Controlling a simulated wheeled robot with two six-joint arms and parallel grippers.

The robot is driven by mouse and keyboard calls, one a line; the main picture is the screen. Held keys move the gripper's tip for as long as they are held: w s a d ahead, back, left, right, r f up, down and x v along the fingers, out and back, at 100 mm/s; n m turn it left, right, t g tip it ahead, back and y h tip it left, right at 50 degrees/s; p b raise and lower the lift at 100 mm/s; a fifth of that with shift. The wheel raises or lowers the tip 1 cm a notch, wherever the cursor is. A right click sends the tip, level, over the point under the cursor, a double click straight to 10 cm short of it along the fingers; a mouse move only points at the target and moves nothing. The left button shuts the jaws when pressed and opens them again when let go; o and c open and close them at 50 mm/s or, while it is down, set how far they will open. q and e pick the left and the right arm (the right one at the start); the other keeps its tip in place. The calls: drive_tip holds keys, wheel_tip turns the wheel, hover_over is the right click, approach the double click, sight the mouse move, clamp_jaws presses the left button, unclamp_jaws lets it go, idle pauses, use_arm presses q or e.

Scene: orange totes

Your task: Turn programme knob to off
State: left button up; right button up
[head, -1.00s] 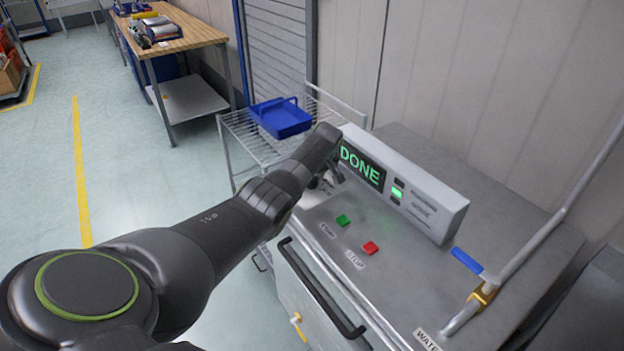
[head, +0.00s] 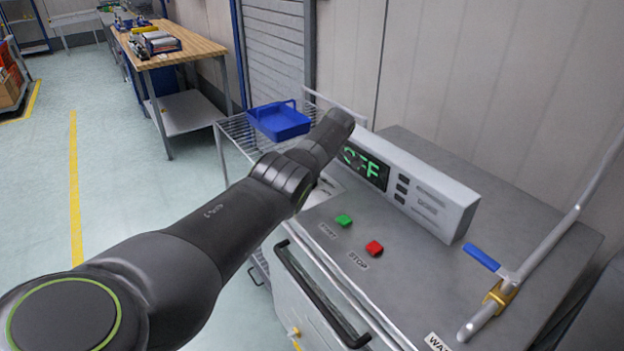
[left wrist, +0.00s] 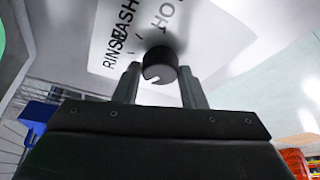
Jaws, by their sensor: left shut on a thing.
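The black round programme knob (left wrist: 160,58) shows in the left wrist view with a white pointer mark at its lower edge. It sits on a white label plate (left wrist: 108,40) with the words RINSE and WASH partly readable. My left gripper (left wrist: 160,72) has a finger on each side of the knob and is shut on it. In the head view my left wrist hides the knob and the fingers. The panel display (head: 364,166) reads OFF in green, its left end partly covered by my arm. My right gripper is in neither view.
A green button (head: 344,220) and a red button (head: 374,248) are on the steel top. A blue-handled lever (head: 482,257) on a pipe stands at the right. A blue tray (head: 279,121) sits on a wire rack behind. A workbench (head: 170,52) stands farther back.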

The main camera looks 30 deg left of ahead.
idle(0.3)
use_arm(q)
drive_tip(key=o, duration=1)
drive_tip(key=shift+r, duration=0.1)
drive_tip(key=shift+w+d+r, duration=0.1)
drive_tip(key=shift+r, duration=0.1)
drive_tip(key=b+v, duration=0.1)
drive_tip(key=v, duration=1.5)
drive_tip(key=shift+d+r, duration=0.1)
drive_tip(key=shift+r, duration=0.3)
